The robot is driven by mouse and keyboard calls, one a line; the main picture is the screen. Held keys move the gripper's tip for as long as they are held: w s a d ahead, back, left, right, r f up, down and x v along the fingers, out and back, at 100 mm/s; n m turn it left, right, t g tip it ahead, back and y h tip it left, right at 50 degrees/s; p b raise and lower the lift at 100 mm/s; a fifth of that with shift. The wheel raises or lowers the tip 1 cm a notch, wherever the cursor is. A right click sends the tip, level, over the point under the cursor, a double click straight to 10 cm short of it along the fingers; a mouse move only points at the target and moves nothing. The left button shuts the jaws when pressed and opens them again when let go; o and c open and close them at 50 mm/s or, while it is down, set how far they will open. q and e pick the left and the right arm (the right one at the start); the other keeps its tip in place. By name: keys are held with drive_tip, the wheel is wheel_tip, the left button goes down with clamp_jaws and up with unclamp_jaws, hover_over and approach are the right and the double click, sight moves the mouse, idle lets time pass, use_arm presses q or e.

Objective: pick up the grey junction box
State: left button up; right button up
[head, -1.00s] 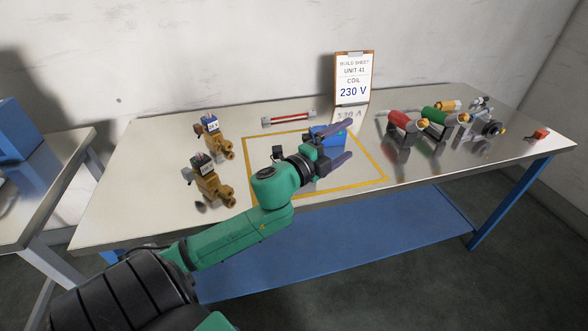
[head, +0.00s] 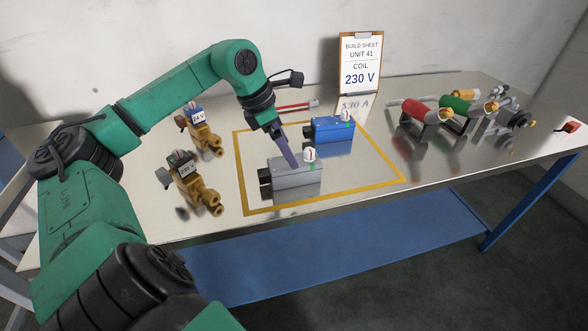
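The grey junction box (head: 298,178) sits on the table inside the yellow outlined area, near its front. It has a black fitting on its left end and a white round cap with a green mark on top. My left gripper (head: 291,160) points down at the box from above and behind. Its fingers show nearly edge-on, one covering the other, and the tip overlaps the box's top back edge. I cannot tell whether it touches the box or how far apart the fingers are. My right gripper is not in view.
A blue box (head: 333,130) stands behind to the right, inside the yellow outline (head: 399,178). Two brass valves (head: 205,138) (head: 187,183) stand to the left. A red-and-silver bar (head: 298,106) lies behind.

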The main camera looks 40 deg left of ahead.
sight(289, 171)
use_arm(q)
drive_tip(key=x, duration=0.6)
drive_tip(key=shift+s+a+p, duration=0.1)
drive_tip(key=shift+p, duration=0.3)
clamp_jaws()
